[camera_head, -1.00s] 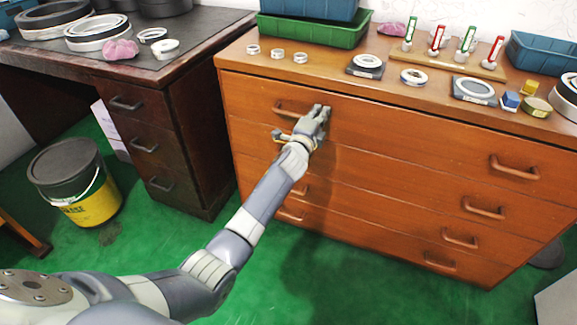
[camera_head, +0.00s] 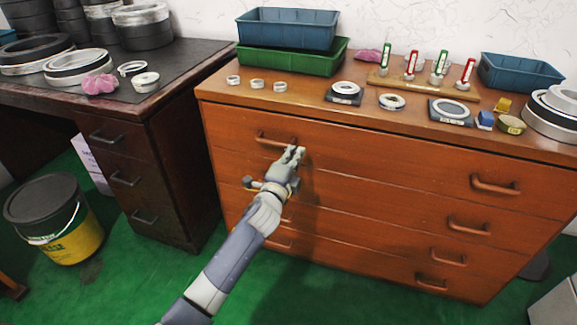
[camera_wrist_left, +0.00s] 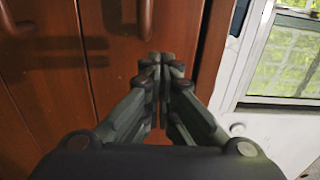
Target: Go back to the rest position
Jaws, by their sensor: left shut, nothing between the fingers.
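My left gripper (camera_head: 293,154) is in front of the wooden drawer cabinet (camera_head: 370,160), near the right end of the top left drawer handle (camera_head: 270,140). Its fingers are together and hold nothing. In the left wrist view the closed fingertips (camera_wrist_left: 160,58) point at the reddish-brown drawer fronts (camera_wrist_left: 110,60), with a handle (camera_wrist_left: 146,18) just beyond them. I cannot tell whether the fingers touch the cabinet. The drawers look shut. My right gripper is not in view.
Rings (camera_head: 391,101), a green bin (camera_head: 293,60) and blue bins (camera_head: 520,72) stand on the cabinet top. A dark desk (camera_head: 170,150) is to the left, with a yellow and black bucket (camera_head: 80,240) on the floor. Green floor (camera_head: 340,285) lies clear in front.

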